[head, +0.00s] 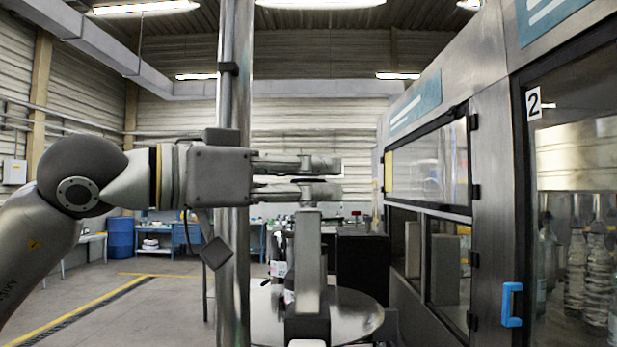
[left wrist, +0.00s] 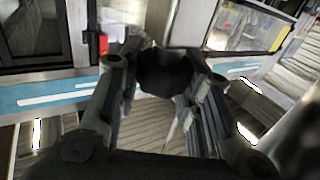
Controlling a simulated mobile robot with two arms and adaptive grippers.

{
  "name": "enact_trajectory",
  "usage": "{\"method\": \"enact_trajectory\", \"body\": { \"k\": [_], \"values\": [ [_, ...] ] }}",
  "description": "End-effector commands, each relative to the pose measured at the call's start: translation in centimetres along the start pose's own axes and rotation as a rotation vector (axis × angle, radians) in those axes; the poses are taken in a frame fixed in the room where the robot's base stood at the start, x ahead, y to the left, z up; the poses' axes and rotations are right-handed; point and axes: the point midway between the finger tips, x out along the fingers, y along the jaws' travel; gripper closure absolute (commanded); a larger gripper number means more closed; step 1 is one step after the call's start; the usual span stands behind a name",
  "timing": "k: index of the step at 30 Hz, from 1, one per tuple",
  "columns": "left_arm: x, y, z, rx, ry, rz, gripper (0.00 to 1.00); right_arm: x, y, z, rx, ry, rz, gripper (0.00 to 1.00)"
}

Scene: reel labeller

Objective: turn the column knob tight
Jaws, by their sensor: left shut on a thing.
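My left gripper (head: 318,178) comes in from the left in the head view, its two fingers level and pointing right, one above the other. It is closed on a dark, rounded thing, seen between the fingers in the left wrist view as the knob (left wrist: 165,72). In the head view only a thin dark strip of it shows between the fingers. A grey upright column (head: 308,250) stands just below the fingertips. How the knob joins the column is hidden. My right gripper is in neither view.
A shiny vertical pole (head: 235,280) rises beside my left gripper. A round metal table (head: 355,316) surrounds the column's lower part. A large machine cabinet with a blue door handle (head: 512,304) fills the right side. Open floor lies at left, with a blue barrel (head: 121,238) far back.

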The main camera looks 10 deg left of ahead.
Motion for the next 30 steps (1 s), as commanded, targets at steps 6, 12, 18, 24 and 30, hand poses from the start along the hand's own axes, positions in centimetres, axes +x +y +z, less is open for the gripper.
{"method": "enact_trajectory", "body": {
  "k": [6, 12, 18, 24, 30],
  "values": [
    [0.1, 0.0, 0.1, -0.001, -0.003, 0.0, 0.52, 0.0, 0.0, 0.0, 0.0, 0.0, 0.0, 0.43],
    [0.0, 0.0, 0.1, 0.0, -0.002, 0.0, 0.44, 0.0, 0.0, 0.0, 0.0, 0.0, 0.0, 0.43],
    [0.0, 0.0, -0.1, 0.0, -0.001, 0.0, 0.44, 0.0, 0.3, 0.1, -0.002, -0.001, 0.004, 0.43],
    [0.0, 0.1, -2.3, 0.0, 0.003, 0.0, 0.44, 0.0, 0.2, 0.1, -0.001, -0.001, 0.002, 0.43],
    [0.1, 0.1, -5.9, -0.001, 0.001, 0.001, 0.44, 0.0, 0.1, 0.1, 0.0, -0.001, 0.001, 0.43]
  ]
}}
